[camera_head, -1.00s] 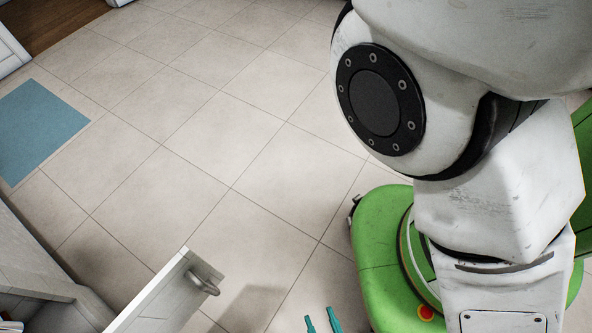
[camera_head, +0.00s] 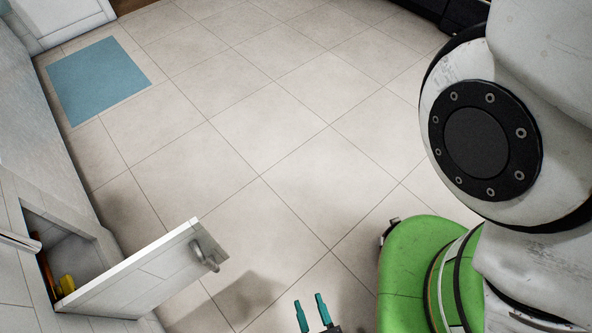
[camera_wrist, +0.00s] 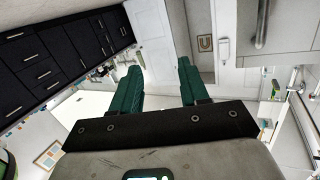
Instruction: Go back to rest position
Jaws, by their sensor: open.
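My gripper (camera_head: 311,313) shows at the bottom middle of the head view, with two teal fingers apart and nothing between them. It is over the tiled floor, to the right of the open cabinet door (camera_head: 150,274) and apart from it. In the wrist view my gripper (camera_wrist: 166,87) is also open and empty, its dark teal fingers pointing into the room. My white arm fills the right side of the head view.
An open cabinet (camera_head: 72,262) at the lower left holds a yellow item (camera_head: 67,284). A blue mat (camera_head: 98,80) lies on the floor at the upper left. The tiled floor in the middle is clear. Dark drawers (camera_wrist: 50,62) show in the wrist view.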

